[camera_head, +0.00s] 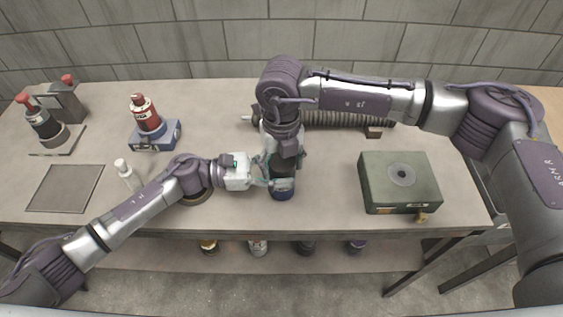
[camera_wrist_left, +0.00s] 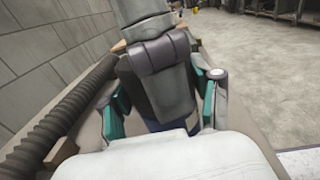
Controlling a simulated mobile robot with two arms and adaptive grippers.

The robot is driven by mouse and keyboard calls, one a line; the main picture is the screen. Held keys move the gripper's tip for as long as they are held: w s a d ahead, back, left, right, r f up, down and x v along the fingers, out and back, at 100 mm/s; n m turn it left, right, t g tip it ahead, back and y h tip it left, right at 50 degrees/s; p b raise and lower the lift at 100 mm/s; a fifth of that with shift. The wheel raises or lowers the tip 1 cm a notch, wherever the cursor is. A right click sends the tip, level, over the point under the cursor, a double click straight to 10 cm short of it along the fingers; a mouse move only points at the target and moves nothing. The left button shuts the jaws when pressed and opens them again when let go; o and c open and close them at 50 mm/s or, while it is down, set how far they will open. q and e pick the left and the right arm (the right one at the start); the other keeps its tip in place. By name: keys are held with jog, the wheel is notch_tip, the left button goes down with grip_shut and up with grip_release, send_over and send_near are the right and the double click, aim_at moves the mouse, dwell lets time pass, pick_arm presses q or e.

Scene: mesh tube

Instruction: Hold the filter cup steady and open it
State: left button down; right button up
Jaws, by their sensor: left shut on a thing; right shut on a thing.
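The filter cup (camera_head: 283,188) stands upright near the table's front edge, with a dark blue base; most of its body and its top are hidden by my grippers. My left gripper (camera_head: 270,170) reaches in from the left and is shut on the cup's side. In the left wrist view its teal-padded fingers (camera_wrist_left: 161,112) sit on both sides of the cup, with the blue base (camera_wrist_left: 166,126) low between them. My right gripper (camera_head: 282,148) comes down from above and is shut on the cup's upper part. The exact contact there is hidden.
A green box (camera_head: 400,182) stands to the right. A ribbed hose (camera_head: 330,118) lies behind the cup. A red bottle (camera_head: 145,114) in a blue holder (camera_head: 155,136), a white bottle (camera_head: 127,174) and a grey plate (camera_head: 66,188) are to the left.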

jog(key=shift+w+d, duration=0.1)
jog(key=shift+d, duration=0.05)
jog(key=o, duration=1.3)
jog(key=shift+r, duration=0.1)
notch_tip(320, 180, up, 4)
jog(key=shift+r, duration=0.2)
jog(key=shift+c, duration=0.4)
notch_tip(320, 180, up, 3)
jog(key=m, duration=0.3)
jog(key=shift+m, duration=0.3)
jog(key=shift+f, duration=0.1)
notch_tip(320, 180, down, 7)
jog(key=shift+f, duration=0.2)
